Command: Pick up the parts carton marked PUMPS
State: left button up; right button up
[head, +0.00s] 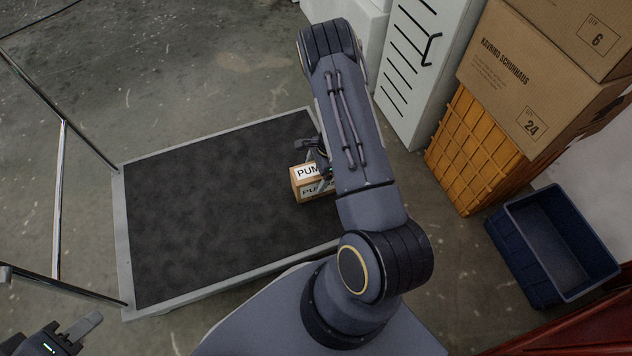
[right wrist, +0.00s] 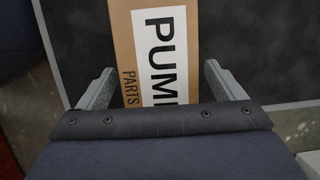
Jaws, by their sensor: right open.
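The parts carton (head: 304,190) is a small brown box with white labels reading "PUM…" in the head view. It sits on the dark deck of a flat cart (head: 215,205), near the cart's right side. The right wrist view shows its label, "PUM… PARTS", on the carton (right wrist: 160,50) up close. My right gripper (head: 316,166) is at the carton, partly hidden by my right arm. Its two fingers (right wrist: 162,88) are apart, one on each side of the carton, with gaps visible. My left gripper (head: 75,335) shows at the bottom left corner, far from the carton.
The cart has metal rails (head: 60,190) on its left. Right of my arm stand a white locker (head: 408,75), an orange crate (head: 470,150) under brown cardboard boxes (head: 505,85), and an empty blue bin (head: 550,245). The rest of the cart deck is clear.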

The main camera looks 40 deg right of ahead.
jog(key=shift+x, duration=1.15)
jog(key=shift+r, duration=0.1)
jog(key=c, duration=1.5)
